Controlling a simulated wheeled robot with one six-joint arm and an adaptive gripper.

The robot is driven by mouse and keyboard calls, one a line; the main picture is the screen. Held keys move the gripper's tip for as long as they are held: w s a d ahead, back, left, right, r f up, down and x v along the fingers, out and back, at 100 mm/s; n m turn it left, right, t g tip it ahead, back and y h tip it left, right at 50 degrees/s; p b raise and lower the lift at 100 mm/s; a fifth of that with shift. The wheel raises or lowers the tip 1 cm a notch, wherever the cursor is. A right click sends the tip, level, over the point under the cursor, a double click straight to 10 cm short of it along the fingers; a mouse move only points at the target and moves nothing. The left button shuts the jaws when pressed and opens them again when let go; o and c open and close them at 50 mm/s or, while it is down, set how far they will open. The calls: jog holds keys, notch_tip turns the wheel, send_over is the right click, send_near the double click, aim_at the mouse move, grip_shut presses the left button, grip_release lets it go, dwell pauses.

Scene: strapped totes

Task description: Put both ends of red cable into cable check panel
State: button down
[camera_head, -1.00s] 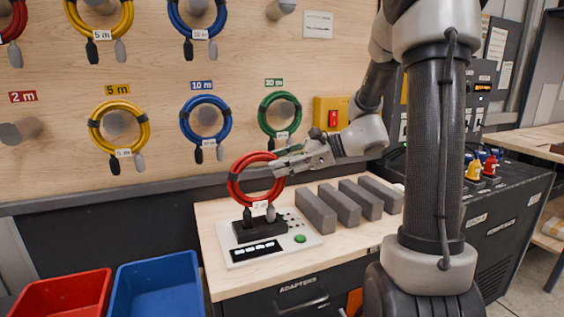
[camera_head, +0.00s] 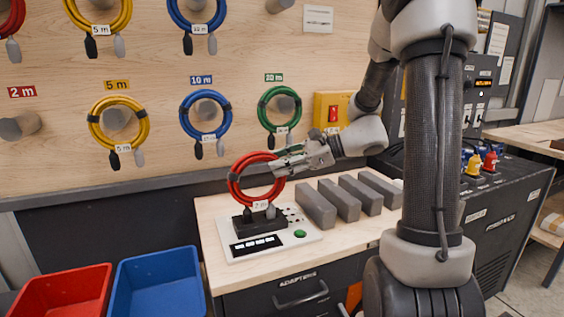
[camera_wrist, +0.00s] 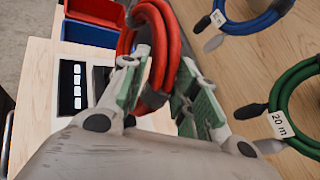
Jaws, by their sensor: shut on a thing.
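The red cable (camera_head: 234,186) is a coiled loop with a white tag and two plug ends, one dark and one grey, hanging at its bottom. It stands upright over the cable check panel (camera_head: 308,238), a white plate with a black socket block, a dark display strip and a green button. The plug ends meet the top of the black block; I cannot tell how deep they sit. My gripper (camera_head: 280,168) is shut on the right side of the red coil. In the wrist view the red coil (camera_wrist: 172,45) lies between the green-padded fingers (camera_wrist: 158,92).
Grey blocks (camera_head: 340,200) stand in a row right of the panel. Yellow (camera_head: 92,118), blue (camera_head: 184,122) and green (camera_head: 264,112) coils hang on the wall board behind. A red bin (camera_head: 65,292) and a blue bin (camera_head: 158,285) are at lower left.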

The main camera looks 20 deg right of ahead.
jog(key=shift+f, duration=0.55)
jog(key=c, duration=1)
grip_release()
jog(key=v, duration=1.2)
jog(key=s+d+f+n+g+h, duration=0.1)
jog(key=s+f+n+g+h, duration=0.3)
jog(key=s, duration=0.3)
jog(key=s+d+f+n+g+h, duration=0.2)
jog(key=s+f+n+h, duration=0.1)
jog(key=s+n, duration=0.35)
jog(key=s+a+r+n+t+h, duration=0.3)
jog(key=s+a+r+n+h, duration=0.1)
jog(key=n, duration=0.6)
notch_tip(320, 180, up, 3)
jog(key=shift+s+f+h, duration=0.1)
jog(key=shift+s+h, duration=0.3)
jog(key=shift+s, duration=0.5)
